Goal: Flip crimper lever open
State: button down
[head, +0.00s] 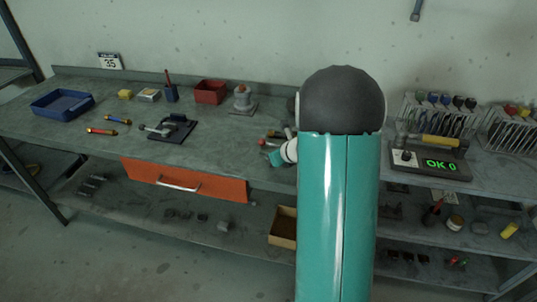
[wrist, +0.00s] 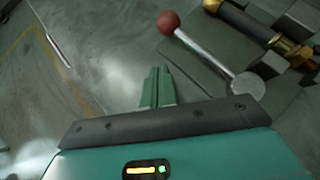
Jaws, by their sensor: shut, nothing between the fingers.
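The crimper lever (wrist: 210,58) is a bare metal rod with a red ball knob (wrist: 168,22) at one end and a round pivot at the other. It lies slanted across the crimper's grey base (wrist: 285,112) in the wrist view. A dark hose end with brass fittings (wrist: 262,32) lies beside it at the upper right. My gripper (wrist: 157,72) has its green fingers together and empty, below and left of the knob, with a visible gap to the lever. In the head view my gripper (head: 274,157) is by the bench's front edge; my arm hides much of the crimper.
The workbench (head: 215,135) carries a blue tray (head: 62,103), a black fixture (head: 172,128), a red bin (head: 210,92) and a grey part with an orange top (head: 242,98) to the left. A panel reading "OK 0" (head: 440,165) and tool racks (head: 438,115) stand right.

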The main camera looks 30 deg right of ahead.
jog(key=s+a+r, duration=0.2)
jog(key=s+r, duration=0.4)
jog(key=s, duration=0.2)
jog(key=shift+r, duration=0.2)
jog(key=shift+r, duration=0.1)
